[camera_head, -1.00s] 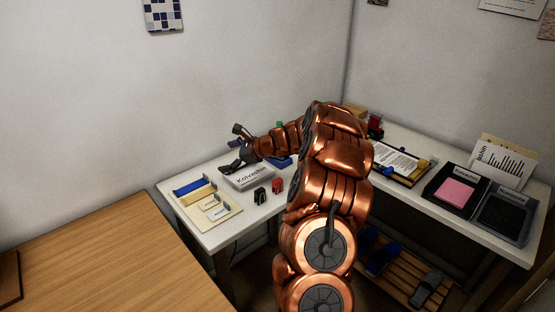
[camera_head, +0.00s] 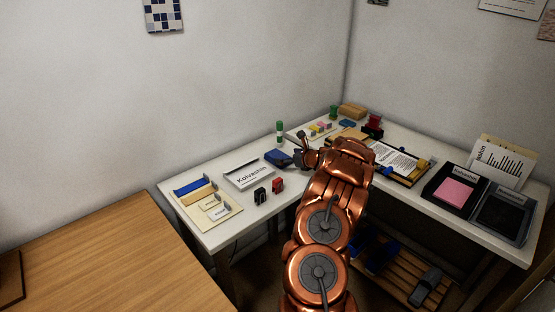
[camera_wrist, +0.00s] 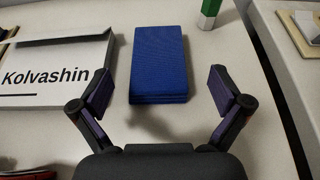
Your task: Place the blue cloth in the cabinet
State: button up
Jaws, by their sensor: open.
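The blue cloth (camera_wrist: 159,62) is a folded, layered rectangle lying flat on the white desk in the wrist view. In the head view the blue cloth (camera_head: 278,158) lies just left of my gripper (camera_head: 301,150). In the wrist view my gripper (camera_wrist: 162,100) is open and empty, with its two fingers spread to the left and right of the cloth's near end. The fingers do not touch the cloth. No cabinet can be made out in these frames.
A white box labelled Kolvashin (camera_head: 249,173) lies left of the cloth. A green and white stick (camera_head: 280,132) stands behind it. Black (camera_head: 260,195) and red (camera_head: 278,185) small items stand in front. A clipboard (camera_head: 397,160) and black trays (camera_head: 456,190) occupy the right desk.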

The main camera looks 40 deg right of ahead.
aim_at(278, 156)
jog(key=shift+a+p+x, duration=0.1)
jog(key=shift+p+x, duration=0.2)
jog(key=shift+x, duration=0.65)
jog(key=shift+a+p+x, duration=0.15)
jog(key=shift+p+x, duration=0.1)
jog(key=shift+x, duration=0.7)
jog(key=shift+w+f, duration=0.2)
jog(key=shift+w, duration=0.45)
jog(key=c, duration=1.2)
jog(key=shift+r+b, duration=0.3)
jog(key=shift+r, duration=1.2)
jog(key=shift+s+r, duration=0.2)
jog(key=shift+r, duration=0.1)
jog(key=s+a+b, duration=0.1)
jog(key=s, duration=0.3)
jog(key=s+a+r, duration=0.1)
jog(key=s, duration=0.4)
jog(key=s+a+b, duration=0.1)
jog(key=s+a, duration=0.1)
jog(key=s, duration=0.2)
jog(key=shift+s+a+r+b, duration=0.15)
jog(key=shift+s+b, duration=0.2)
jog(key=shift+s+a, duration=0.25)
jog(key=shift+s, duration=0.35)
